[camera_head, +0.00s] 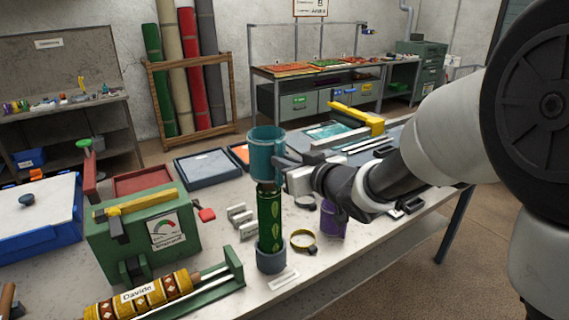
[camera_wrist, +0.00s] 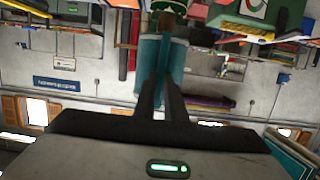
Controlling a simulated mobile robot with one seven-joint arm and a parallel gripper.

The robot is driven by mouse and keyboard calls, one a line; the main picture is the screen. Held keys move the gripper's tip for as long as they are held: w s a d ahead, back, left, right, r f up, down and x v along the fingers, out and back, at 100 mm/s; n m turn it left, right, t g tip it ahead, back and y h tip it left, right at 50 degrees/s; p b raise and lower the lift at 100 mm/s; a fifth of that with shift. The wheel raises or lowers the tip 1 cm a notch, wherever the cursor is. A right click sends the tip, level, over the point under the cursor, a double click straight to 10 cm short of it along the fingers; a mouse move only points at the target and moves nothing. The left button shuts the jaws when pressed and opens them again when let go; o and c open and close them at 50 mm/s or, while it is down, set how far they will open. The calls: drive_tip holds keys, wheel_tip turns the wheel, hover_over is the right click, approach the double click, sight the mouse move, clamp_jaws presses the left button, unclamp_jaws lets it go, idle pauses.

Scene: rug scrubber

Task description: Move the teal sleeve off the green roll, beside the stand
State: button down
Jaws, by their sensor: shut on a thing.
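The teal sleeve (camera_head: 265,150) is an upright open tube with a short handle-like part on its right. It sits at the upper end of the dark green roll (camera_head: 269,210); I cannot tell whether its lower rim still surrounds the roll's top. The roll stands upright in a blue-grey stand (camera_head: 271,258) on the bench. My gripper (camera_head: 284,165) reaches in from the right and is shut on the sleeve's right side. In the wrist view the fingers (camera_wrist: 165,85) meet at the teal sleeve (camera_wrist: 147,62), with the green roll's end (camera_wrist: 166,5) beyond.
A brass ring (camera_head: 303,240) and a purple cylinder (camera_head: 332,220) stand right of the stand. A patterned roll (camera_head: 145,295) lies front left. A label plate (camera_head: 284,280) lies before the stand.

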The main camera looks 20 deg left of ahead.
sight(281, 149)
drive_tip(key=shift+r+p, duration=1.05)
drive_tip(key=shift+r, duration=0.55)
